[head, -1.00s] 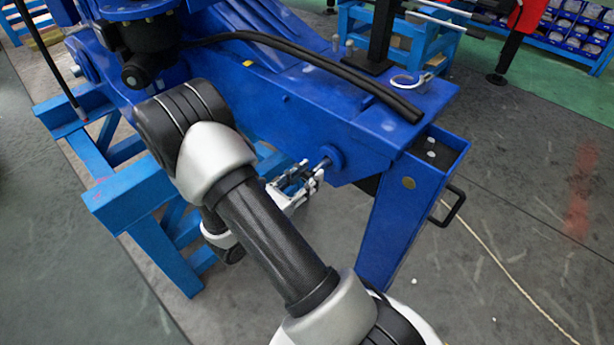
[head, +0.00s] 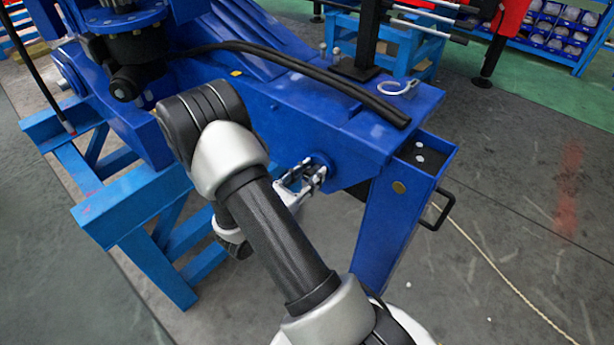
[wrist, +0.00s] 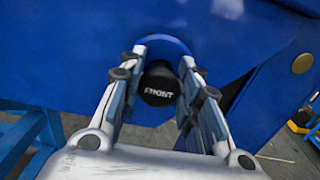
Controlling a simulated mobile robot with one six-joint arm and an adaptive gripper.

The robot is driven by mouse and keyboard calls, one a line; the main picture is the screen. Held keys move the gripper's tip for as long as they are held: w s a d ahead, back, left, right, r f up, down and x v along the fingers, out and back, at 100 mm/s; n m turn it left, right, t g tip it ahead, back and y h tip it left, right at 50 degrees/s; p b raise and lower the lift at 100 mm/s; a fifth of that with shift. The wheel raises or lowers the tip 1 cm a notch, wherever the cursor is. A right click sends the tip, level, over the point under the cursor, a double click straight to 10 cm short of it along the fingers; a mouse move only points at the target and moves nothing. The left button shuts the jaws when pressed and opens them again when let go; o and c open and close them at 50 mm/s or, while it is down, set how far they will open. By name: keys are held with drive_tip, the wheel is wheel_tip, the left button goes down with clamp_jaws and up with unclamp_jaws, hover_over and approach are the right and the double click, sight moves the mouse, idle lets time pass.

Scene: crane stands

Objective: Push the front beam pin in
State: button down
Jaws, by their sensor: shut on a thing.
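The front beam pin (wrist: 158,85) shows its black round end marked "FRONT" in the wrist view. It lies between the two fingers of my gripper (wrist: 163,58), which is shut on it. The blue round boss (wrist: 176,45) of the beam is right behind the pin, close to the fingertips. In the head view my gripper (head: 312,175) is at the boss on the side of the blue beam (head: 300,105). The fingers mostly hide the pin there, and no clear length of shaft shows between gripper and boss. How deep the pin sits is hidden.
A blue post (head: 400,225) with a black handle (head: 438,208) stands right of my gripper. A light blue stand (head: 135,205) is at left. A black hose (head: 310,72) and a ring-shaped clip (head: 398,86) lie on the beam top. Open floor lies at right.

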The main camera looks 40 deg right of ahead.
drive_tip(key=c, duration=1.2)
unclamp_jaws()
drive_tip(key=shift+d, duration=0.1)
drive_tip(key=shift+o, duration=0.2)
drive_tip(key=s+a, duration=0.1)
drive_tip(key=a, duration=1.1)
drive_tip(key=s+a+r+m+g+y, duration=0.3)
drive_tip(key=s+r+m+g+y, duration=0.4)
drive_tip(key=s+r+m, duration=0.4)
drive_tip(key=s+a+r+m+t+y, duration=0.1)
drive_tip(key=a+r+m+t+y, duration=0.2)
drive_tip(key=a, duration=0.4)
drive_tip(key=s+a+r+m+t+y, duration=0.2)
drive_tip(key=a+r+m+t+y, duration=0.1)
drive_tip(key=a+m+t+y, duration=0.2)
drive_tip(key=a+t+y, duration=0.1)
drive_tip(key=t+y, duration=0.1)
drive_tip(key=y, duration=0.1)
drive_tip(key=shift+a+r, duration=0.35)
drive_tip(key=shift+a, duration=0.05)
